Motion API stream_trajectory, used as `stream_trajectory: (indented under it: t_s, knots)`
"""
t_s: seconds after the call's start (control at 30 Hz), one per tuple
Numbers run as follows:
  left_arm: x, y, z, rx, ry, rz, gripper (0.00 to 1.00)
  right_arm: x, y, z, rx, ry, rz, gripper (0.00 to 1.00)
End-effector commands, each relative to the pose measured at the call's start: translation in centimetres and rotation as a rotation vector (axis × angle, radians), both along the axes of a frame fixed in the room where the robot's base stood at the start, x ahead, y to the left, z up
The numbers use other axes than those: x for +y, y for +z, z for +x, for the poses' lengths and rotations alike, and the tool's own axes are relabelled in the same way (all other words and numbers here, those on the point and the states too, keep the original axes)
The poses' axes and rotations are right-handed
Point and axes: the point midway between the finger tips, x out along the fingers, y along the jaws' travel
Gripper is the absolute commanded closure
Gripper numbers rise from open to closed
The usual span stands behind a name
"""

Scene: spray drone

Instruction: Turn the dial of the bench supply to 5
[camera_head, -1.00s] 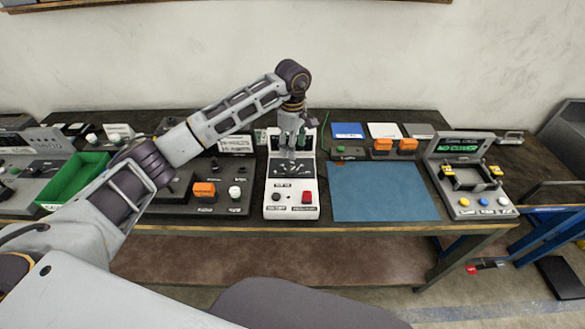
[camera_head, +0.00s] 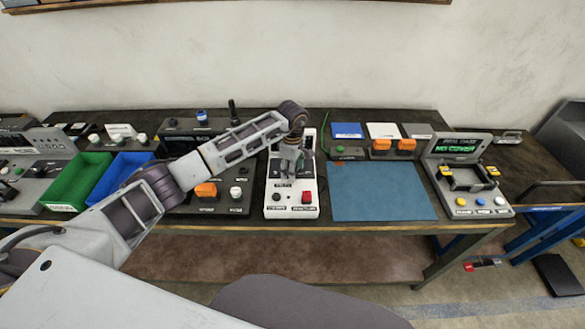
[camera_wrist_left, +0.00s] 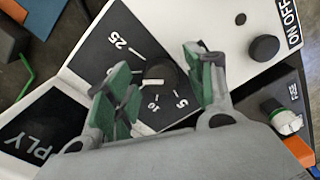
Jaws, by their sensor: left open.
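The bench supply (camera_head: 311,200) is a white box with a black dial panel, at the middle of the bench in the head view. Its dial (camera_wrist_left: 160,74) is a round black knob with a white mark, in the left wrist view. Figures 25, 10 and 5 are printed around it; which figure the mark points to is unclear. My left gripper (camera_head: 291,167) is above the supply's panel. In the left wrist view my left gripper (camera_wrist_left: 152,84) is open, its green-padded fingers on either side of the dial; contact cannot be told. My right gripper is not in view.
A black knob (camera_wrist_left: 263,48) sits by the ON/OFF label, and a red switch (camera_head: 307,197) is on the supply's front. A blue mat (camera_head: 380,190) lies to the right. Green (camera_head: 78,182) and blue bins and a dark box with an orange part stand left.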

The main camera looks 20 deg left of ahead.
Motion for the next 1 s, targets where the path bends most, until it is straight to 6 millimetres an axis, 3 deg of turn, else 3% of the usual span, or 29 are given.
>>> stream_trajectory:
  t_s: [0.33,0.7,1.0]
  knots:
    - [-0.01,-0.27,-0.02,0.0,0.0,0.0,0.46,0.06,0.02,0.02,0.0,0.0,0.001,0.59]
    - [0.0,-0.24,-0.01,0.0,0.0,0.0,0.91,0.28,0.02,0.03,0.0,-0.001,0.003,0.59]
    - [0.03,-0.23,0.01,0.0,0.018,0.0,0.91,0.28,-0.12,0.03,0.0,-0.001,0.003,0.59]
